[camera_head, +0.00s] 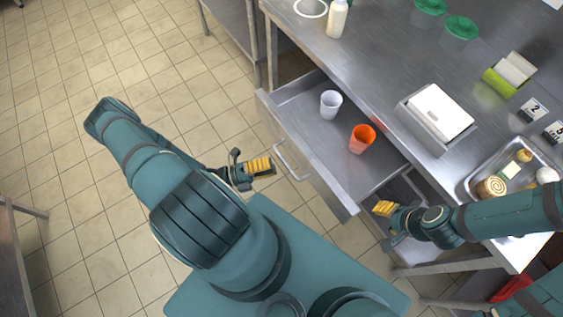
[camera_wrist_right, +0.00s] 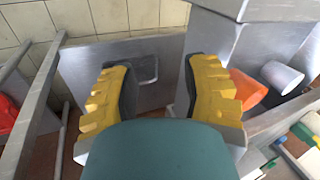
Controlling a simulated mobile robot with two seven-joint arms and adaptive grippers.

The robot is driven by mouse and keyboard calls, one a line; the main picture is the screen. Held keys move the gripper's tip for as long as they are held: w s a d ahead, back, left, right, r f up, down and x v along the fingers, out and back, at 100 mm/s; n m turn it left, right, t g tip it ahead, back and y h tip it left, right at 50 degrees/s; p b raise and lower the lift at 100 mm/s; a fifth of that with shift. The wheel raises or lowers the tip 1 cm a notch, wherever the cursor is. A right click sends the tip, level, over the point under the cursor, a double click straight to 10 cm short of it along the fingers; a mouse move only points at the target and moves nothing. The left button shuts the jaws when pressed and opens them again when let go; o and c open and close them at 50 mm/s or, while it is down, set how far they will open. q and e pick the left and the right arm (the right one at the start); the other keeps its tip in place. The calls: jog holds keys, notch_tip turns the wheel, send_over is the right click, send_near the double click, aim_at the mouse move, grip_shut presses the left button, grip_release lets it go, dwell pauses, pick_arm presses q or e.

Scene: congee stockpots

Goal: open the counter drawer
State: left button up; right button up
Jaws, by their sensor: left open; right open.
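The counter drawer (camera_head: 321,148) is pulled out from under the steel counter, and its inside shows from above. Its bar handle (camera_head: 286,166) is on the front panel. A white cup (camera_head: 330,104) and an orange cup (camera_head: 362,139) stand in the drawer. My left gripper (camera_head: 262,167) is open and empty, just left of the handle. Any contact with the handle cannot be told. My right gripper (camera_head: 383,208) is open near the drawer's front right corner. In the right wrist view its yellow fingers (camera_wrist_right: 160,95) are apart, with the orange cup (camera_wrist_right: 249,90) and white cup (camera_wrist_right: 282,76) to their right.
On the counter (camera_head: 385,60) are a white bottle (camera_head: 337,19), green-lidded containers (camera_head: 459,29), a box with a white lid (camera_head: 440,112), a green holder (camera_head: 509,74) and a food tray (camera_head: 477,190). The tiled floor (camera_head: 95,190) at left is open.

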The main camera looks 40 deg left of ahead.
pick_arm(q)
jog(key=v, duration=0.7)
dwell(0.5)
